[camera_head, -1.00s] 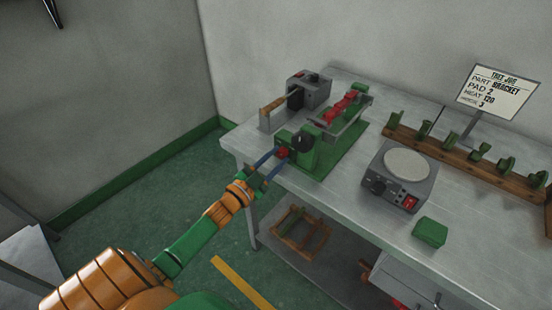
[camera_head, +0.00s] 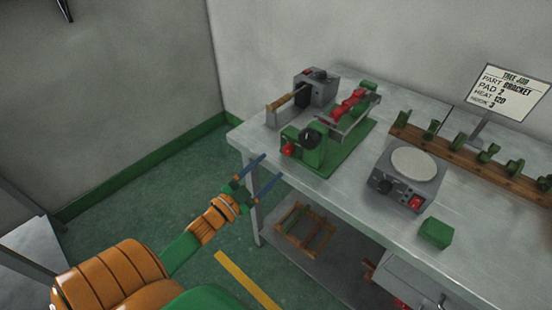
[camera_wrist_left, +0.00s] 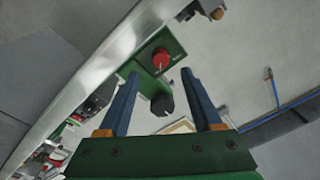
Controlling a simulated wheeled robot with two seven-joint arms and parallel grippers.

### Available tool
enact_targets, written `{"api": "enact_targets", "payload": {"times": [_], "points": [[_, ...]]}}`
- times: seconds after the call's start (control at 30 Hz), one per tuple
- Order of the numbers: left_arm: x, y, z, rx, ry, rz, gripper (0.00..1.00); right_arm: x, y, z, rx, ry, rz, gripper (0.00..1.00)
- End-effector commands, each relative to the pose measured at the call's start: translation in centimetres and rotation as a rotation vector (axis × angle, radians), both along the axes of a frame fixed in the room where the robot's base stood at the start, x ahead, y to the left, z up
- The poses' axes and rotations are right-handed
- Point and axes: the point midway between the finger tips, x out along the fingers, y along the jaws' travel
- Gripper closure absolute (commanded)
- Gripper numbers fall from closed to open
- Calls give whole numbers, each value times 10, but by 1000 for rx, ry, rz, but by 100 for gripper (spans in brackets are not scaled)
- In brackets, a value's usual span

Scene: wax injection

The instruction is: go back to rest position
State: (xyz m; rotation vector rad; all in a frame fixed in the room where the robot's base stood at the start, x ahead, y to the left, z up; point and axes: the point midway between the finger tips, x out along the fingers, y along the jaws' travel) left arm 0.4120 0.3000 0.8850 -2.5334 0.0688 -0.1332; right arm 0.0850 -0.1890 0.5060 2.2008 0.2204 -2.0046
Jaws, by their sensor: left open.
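My left gripper (camera_head: 259,177) is open and empty, in front of the table's left front edge in the head view. Its two blue fingers (camera_wrist_left: 158,95) are spread apart in the left wrist view. Beyond them, the green injection machine (camera_head: 345,148) stands on the table with a red knob (camera_head: 288,150) and a black knob (camera_head: 308,139). The red knob (camera_wrist_left: 161,58) and the black knob (camera_wrist_left: 161,104) appear between the fingers in the left wrist view, apart from them. My right gripper is not in view.
The grey table (camera_head: 340,192) carries a grey box (camera_head: 318,88), a round-plated heater (camera_head: 408,175), a green block (camera_head: 436,232) and a wooden rack (camera_head: 470,162). A sign (camera_head: 508,92) stands behind. A wooden frame (camera_head: 305,230) lies on the lower shelf.

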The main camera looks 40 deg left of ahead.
Motion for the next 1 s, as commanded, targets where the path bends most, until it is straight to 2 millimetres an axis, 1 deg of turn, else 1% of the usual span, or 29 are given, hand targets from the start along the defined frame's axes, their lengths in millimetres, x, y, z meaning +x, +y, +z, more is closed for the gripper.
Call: {"api": "enact_targets", "payload": {"times": [0.1, 0.47, 0.53, 0.57, 0.63, 0.67, 0.7, 0.77, 0.8, 0.87, 0.9, 0.97, 1.0], "points": [[-7, 1, 0, 0, 0, 0, 34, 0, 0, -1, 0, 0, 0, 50], [-7, 1, 0, 0, -1, 0, 34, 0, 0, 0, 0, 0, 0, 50], [-8, 2, -6, -7, 16, 7, 34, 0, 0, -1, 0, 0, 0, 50], [-9, 3, -15, -17, 40, 18, 34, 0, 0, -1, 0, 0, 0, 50], [-15, 6, -55, -60, 149, 62, 34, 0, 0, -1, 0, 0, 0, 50], [-20, 7, -81, -86, 221, 88, 34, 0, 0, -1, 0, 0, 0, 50], [-32, 6, -119, -123, 330, 125, 34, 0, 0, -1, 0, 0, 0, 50], [-59, -1, -179, -176, 511, 180, 34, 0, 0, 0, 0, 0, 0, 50], [-80, -9, -216, -208, 630, 209, 34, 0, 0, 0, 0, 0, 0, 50], [-119, -25, -265, -247, 812, 249, 34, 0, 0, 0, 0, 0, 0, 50], [-148, -38, -294, -266, 930, 270, 34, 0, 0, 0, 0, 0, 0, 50], [-192, -58, -327, -283, 1098, 293, 34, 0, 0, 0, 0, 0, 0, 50], [-221, -71, -344, -289, 1200, 307, 34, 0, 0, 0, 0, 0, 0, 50]]}}
